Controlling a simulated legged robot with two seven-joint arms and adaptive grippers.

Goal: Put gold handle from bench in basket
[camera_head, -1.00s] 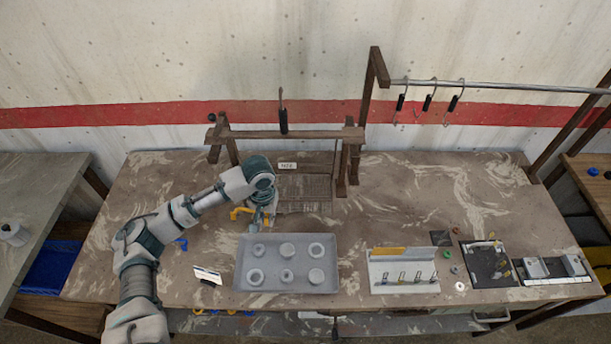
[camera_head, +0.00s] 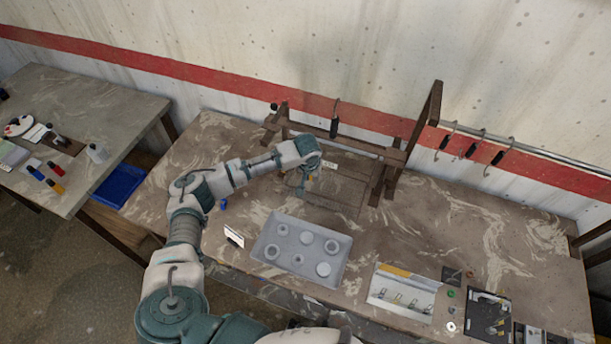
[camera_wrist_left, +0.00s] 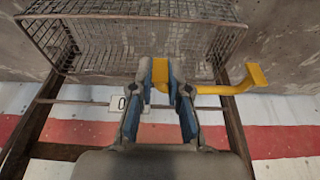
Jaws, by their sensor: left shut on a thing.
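The gold handle (camera_wrist_left: 235,83) is a bent yellow bar in the left wrist view. One end lies between the fingertips of my left gripper (camera_wrist_left: 161,75), which is shut on it; the bar sticks out to the right with its bent end up. A wire basket (camera_wrist_left: 120,38) shows in that view just past the fingertips, and the handle's free end is right of it. In the head view my left gripper (camera_head: 299,184) is by the basket (camera_head: 335,195), at its left side; the handle is hard to make out there. My right gripper is not in view.
A grey tray (camera_head: 262,257) with several round pieces lies in front of the basket. A wooden frame (camera_head: 378,170) stands behind it. A white holder (camera_head: 402,292) and dark plates (camera_head: 488,308) lie at right. A blue bin (camera_head: 120,186) is at left.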

